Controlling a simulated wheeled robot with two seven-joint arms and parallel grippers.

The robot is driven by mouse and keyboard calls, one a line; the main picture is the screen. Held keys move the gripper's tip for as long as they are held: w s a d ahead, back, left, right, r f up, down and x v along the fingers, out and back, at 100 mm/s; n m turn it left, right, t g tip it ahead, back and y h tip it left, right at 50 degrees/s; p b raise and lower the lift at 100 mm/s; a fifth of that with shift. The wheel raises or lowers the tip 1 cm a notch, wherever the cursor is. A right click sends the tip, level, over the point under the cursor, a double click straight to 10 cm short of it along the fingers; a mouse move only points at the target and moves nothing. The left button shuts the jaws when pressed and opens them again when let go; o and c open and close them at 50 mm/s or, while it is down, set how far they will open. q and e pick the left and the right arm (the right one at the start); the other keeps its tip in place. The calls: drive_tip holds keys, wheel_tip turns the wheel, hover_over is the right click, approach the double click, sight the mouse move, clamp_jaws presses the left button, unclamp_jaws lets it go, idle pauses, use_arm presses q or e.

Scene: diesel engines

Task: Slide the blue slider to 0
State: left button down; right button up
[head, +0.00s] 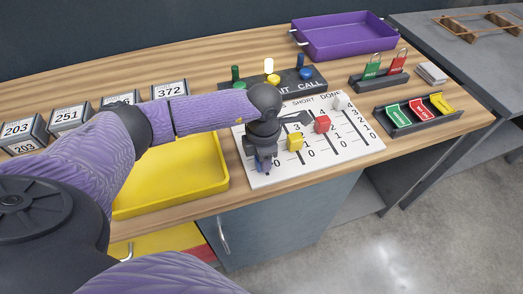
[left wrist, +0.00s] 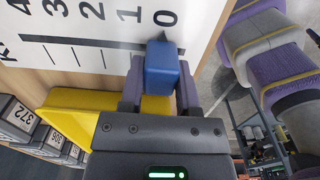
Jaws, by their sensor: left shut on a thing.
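The white slider board (head: 356,143) lies on the wooden table, with several numbered scales. My left gripper (head: 264,166) reaches down over its near left corner. In the left wrist view my left gripper (left wrist: 160,88) is shut on the blue slider (left wrist: 160,66), with one finger on each side of it. The slider's dark tip sits beside the 0 at the end of its scale line. In the head view my gripper mostly hides the blue slider. The right gripper is in neither view.
The yellow slider (head: 295,142) and red slider (head: 322,124) stand just right of my left gripper; a white slider (head: 341,102) is farther back. A yellow tray (head: 205,188) lies to the left. A purple tray (head: 345,37) stands at the back.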

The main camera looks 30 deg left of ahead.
use_arm(q)
drive_tip(key=shift+s+d, duration=0.1)
drive_tip(key=shift+d, duration=0.05)
drive_tip(key=c, duration=0.8)
unclamp_jaws()
drive_tip(key=o, duration=0.5)
drive_tip(key=shift+s+d, duration=0.1)
drive_tip(key=shift+d, duration=0.05)
wheel_tip(320, 180, up, 10)
drive_tip(key=shift+f+p, duration=0.1)
drive_tip(key=shift+p, duration=1)
